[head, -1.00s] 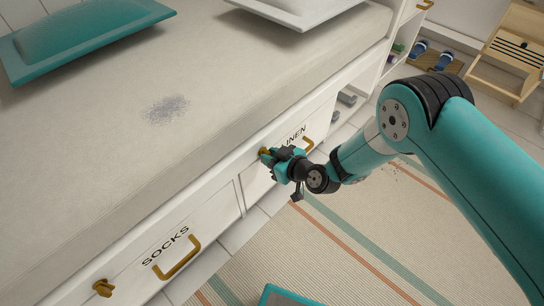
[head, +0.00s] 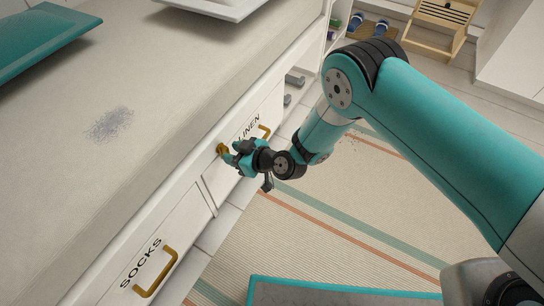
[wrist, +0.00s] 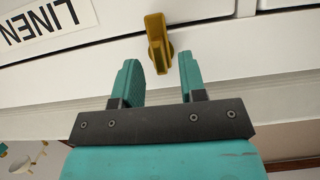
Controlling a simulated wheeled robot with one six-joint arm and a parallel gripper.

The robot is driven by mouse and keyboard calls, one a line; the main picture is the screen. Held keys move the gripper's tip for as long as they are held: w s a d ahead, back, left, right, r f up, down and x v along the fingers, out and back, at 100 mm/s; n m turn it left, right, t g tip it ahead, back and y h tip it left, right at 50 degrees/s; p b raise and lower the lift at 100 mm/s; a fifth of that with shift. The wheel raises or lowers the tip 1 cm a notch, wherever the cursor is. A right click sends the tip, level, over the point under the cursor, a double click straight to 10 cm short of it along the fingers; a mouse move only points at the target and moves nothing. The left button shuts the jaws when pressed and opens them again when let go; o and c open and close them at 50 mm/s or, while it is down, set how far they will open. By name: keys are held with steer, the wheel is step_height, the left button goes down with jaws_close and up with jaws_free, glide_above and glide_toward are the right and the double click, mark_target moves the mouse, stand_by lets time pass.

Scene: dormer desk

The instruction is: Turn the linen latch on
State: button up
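The linen latch (head: 221,149) is a small brass-coloured turn knob on the white drawer front, left of the LINEN label (head: 249,127) in the head view. In the wrist view the latch (wrist: 156,44) stands upright in the picture, just beyond my fingertips and roughly in line with the gap between them. My gripper (wrist: 160,75) is open, with its two teal fingers apart and nothing between them. In the head view my gripper (head: 231,155) is right at the latch and partly covers it. Contact with the latch is not visible.
The linen drawer's brass handle (head: 265,132) is right of the latch. The SOCKS drawer handle (head: 156,272) is at lower left. The bed top (head: 150,80) rises above the drawers. A striped rug (head: 330,215) covers the floor, with a teal-edged item (head: 340,284) at the bottom.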

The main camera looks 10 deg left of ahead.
steer(key=p+v, duration=0.5)
steer(key=v, duration=1)
steer(key=shift+d+r, duration=0.2)
steer(key=shift+d, duration=0.1)
steer(key=shift+s+r, duration=0.1)
step_height(320, 180, up, 23)
steer(key=n+g, duration=0.2)
steer(key=g, duration=0.3)
steer(key=s+d+r+m+h, duration=0.8)
steer(key=s+d+r, duration=0.6)
steer(key=d, duration=0.3)
step_height(320, 180, up, 34)
steer(key=p, duration=3.4)
steer(key=shift+s+d+p, duration=0.2)
steer(key=shift+p, duration=0.15)
steer(key=shift+f, duration=0.1)
